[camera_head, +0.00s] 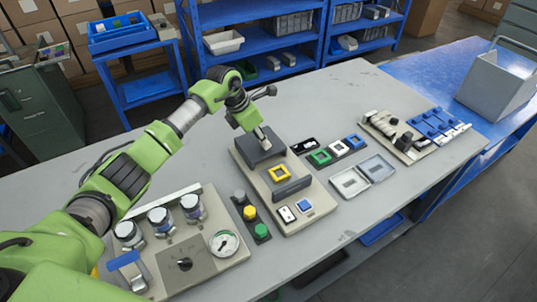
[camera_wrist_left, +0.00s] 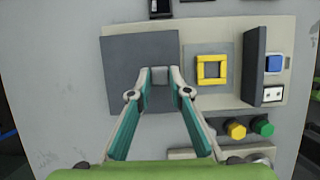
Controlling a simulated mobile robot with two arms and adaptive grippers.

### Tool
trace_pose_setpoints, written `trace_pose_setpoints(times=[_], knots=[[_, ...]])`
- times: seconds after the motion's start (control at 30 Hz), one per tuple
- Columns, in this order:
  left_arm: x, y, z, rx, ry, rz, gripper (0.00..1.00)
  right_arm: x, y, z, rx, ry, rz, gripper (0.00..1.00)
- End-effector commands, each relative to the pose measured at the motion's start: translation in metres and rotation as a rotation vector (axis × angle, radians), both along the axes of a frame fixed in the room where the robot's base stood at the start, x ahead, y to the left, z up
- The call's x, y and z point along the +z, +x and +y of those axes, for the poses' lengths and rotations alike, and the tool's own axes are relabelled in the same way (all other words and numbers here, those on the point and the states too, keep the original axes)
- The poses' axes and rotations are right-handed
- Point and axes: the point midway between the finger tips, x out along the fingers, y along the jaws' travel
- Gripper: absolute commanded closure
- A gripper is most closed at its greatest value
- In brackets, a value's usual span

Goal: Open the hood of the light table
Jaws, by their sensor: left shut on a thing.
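The light table is a beige base (camera_head: 304,222) on the grey bench. A dark grey, box-like hood (camera_head: 250,155) sits at its far end; the left wrist view shows its flat square top (camera_wrist_left: 125,65). Beside the hood, a yellow square frame (camera_head: 277,174) lies uncovered on a pale pad, also plain in the wrist view (camera_wrist_left: 211,70). My left gripper (camera_head: 264,140) reaches down onto the hood. In the wrist view its fingertips (camera_wrist_left: 159,76) are closed on a small grey piece at the hood, probably its handle. My right gripper is not in view.
An upright dark plate (camera_head: 291,189) stands on the base near a blue switch (camera_head: 304,205). A button strip (camera_head: 249,211) and a panel with a gauge (camera_head: 224,243) lie to the left. Small frames (camera_head: 319,157) and an open pale case (camera_head: 350,182) lie to the right.

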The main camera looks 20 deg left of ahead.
Motion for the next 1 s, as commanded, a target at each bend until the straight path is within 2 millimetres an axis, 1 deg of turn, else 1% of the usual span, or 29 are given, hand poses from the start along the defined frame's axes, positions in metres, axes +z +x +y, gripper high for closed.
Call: trace_pose_setpoints(times=[0.03,0.07,0.4,0.43,0.47,0.5,0.83,0.93,1.0], knots=[[-0.003,0.003,0.003,0.001,0.000,0.000,1.00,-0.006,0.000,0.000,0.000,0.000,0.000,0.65],[-0.002,0.003,0.003,0.001,0.000,0.000,1.00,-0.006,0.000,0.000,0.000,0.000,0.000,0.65],[0.000,0.004,0.004,0.001,-0.003,0.002,1.00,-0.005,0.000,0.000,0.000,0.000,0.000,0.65],[0.000,0.004,0.004,0.001,-0.003,0.002,0.75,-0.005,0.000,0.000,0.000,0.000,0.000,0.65],[0.000,0.004,0.004,0.001,-0.003,0.002,0.67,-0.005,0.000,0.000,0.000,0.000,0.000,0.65],[0.000,0.004,0.004,0.001,-0.003,0.002,0.65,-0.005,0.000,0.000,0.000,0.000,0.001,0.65],[0.002,0.004,0.005,0.001,-0.002,0.000,0.65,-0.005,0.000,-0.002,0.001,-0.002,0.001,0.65],[0.009,0.002,0.008,0.000,-0.001,-0.001,0.65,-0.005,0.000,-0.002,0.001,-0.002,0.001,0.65],[0.019,0.000,0.011,0.001,0.001,-0.003,0.65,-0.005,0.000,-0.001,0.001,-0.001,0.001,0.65]])
